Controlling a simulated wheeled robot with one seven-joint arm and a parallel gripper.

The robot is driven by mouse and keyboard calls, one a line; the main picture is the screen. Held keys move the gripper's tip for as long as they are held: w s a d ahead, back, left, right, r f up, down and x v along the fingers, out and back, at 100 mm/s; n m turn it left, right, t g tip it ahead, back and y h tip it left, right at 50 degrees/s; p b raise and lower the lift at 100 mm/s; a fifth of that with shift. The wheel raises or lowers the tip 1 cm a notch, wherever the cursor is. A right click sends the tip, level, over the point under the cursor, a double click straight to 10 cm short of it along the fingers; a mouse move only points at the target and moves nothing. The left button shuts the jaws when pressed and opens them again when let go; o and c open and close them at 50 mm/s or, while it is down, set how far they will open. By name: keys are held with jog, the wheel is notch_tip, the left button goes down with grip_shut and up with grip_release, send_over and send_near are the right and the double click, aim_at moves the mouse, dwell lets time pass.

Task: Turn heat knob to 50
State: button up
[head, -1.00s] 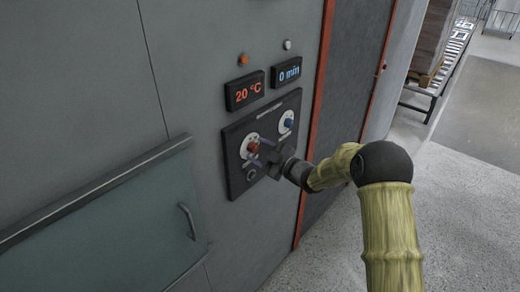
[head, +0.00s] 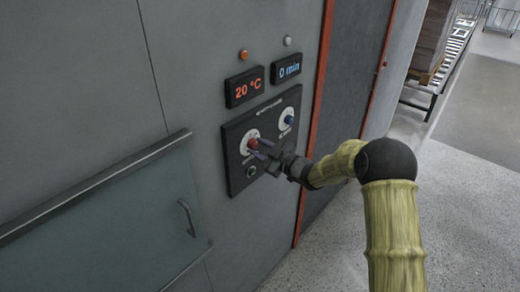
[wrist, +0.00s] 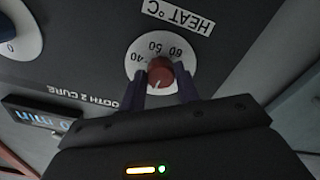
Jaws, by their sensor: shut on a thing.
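The red heat knob (head: 252,144) sits on a white dial on the dark control panel (head: 236,188). In the wrist view the panel appears upside down, with the red knob (wrist: 160,76) between my two purple fingers. My gripper (wrist: 161,88) is shut on the knob; in the head view my gripper (head: 260,149) reaches it from the right. The white dial (wrist: 137,71) shows 40, 50 and 60 beside the label "HEAT °C". A faint light mark on the knob faces away from these numbers. The orange display (head: 244,88) reads 20 °C.
A blue knob (head: 289,119) is up and right of the heat knob, below a display (head: 286,68) reading 0 min. A small round button (head: 251,171) is below the heat knob. A glass door with a handle (head: 187,218) is at lower left.

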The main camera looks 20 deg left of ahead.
jog(key=m, duration=0.4)
jog(key=shift+b, duration=0.3)
jog(key=m, duration=0.3)
jog(key=shift+m, duration=0.4)
jog(key=m+p, duration=0.1)
jog(key=m, duration=0.2)
jog(key=shift+s+m, duration=0.1)
jog(key=shift+m, duration=0.2)
jog(key=m+p, duration=0.1)
jog(key=m, duration=0.2)
jog(key=shift+r+m, duration=0.1)
jog(key=shift+m, duration=0.2)
jog(key=m+p, duration=0.2)
jog(key=m, duration=0.4)
jog(key=m+p, duration=0.1)
jog(key=m, duration=0.3)
jog(key=shift+m, duration=1.8)
